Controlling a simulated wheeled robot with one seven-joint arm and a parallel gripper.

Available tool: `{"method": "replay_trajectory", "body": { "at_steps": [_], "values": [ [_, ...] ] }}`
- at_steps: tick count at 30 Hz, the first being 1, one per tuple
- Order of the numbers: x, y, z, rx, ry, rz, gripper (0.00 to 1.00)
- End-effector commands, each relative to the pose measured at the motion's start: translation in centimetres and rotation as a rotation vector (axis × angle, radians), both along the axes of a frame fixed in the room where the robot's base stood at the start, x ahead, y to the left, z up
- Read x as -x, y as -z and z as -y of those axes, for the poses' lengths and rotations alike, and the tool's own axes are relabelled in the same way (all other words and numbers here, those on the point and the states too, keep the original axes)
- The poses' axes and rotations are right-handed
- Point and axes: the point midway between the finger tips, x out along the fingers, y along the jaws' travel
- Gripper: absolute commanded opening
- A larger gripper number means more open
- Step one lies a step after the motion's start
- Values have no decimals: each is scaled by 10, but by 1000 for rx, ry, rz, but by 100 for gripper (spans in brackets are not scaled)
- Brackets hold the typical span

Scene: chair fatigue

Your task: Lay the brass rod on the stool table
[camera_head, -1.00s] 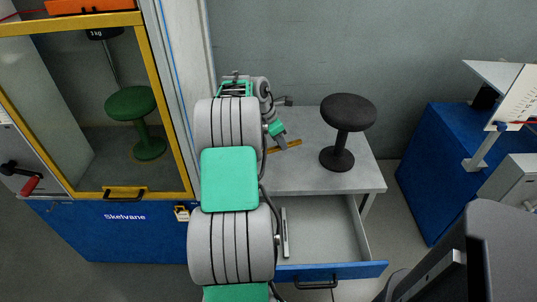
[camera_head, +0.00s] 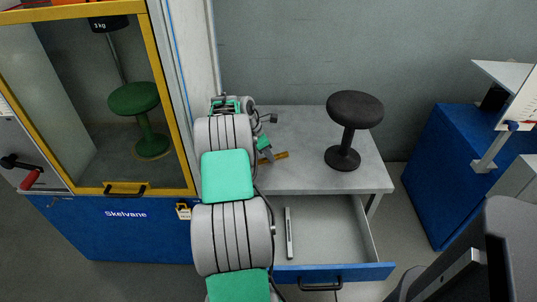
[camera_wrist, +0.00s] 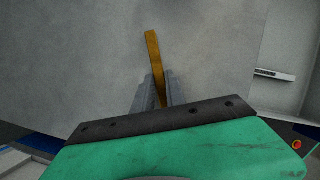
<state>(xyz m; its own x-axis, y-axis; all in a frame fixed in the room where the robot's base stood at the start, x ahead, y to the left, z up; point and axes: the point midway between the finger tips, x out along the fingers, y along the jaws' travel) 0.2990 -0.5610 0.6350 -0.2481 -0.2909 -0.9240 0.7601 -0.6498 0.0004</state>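The brass rod (camera_head: 279,156) is a thin, flat-looking golden bar over the left part of the grey table (camera_head: 300,180) that bears the black stool (camera_head: 355,110). My gripper (camera_head: 266,157) points down at the rod from the left. In the wrist view the rod (camera_wrist: 153,50) runs between the two fingers (camera_wrist: 158,88), which close in on its sides, and its far end sticks out past them. I cannot tell whether the rod touches the tabletop or hangs just above it. My arm hides part of the table's left side.
An open drawer (camera_head: 340,235) under the table holds a thin grey bar (camera_head: 289,232). A yellow-framed cabinet (camera_head: 180,110) with a green stool (camera_head: 135,100) stands left. A blue cabinet (camera_head: 450,170) stands right. The tabletop between rod and black stool is clear.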

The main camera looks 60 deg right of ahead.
Motion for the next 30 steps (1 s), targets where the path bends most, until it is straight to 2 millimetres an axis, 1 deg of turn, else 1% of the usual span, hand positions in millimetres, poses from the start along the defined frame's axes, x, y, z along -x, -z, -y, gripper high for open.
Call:
{"method": "replay_trajectory", "body": {
  "at_steps": [1,6,7,15,20,24,30],
  "values": [
    [0,0,0,0,0,0,21],
    [0,0,0,-1,0,-1,35],
    [0,0,0,0,0,0,36],
    [0,-2,0,2,1,0,36],
    [-4,-26,-5,0,-2,0,36],
    [-11,-54,-12,0,-2,-1,36],
    [-21,-91,-24,-1,-3,-1,36]
  ]
}}
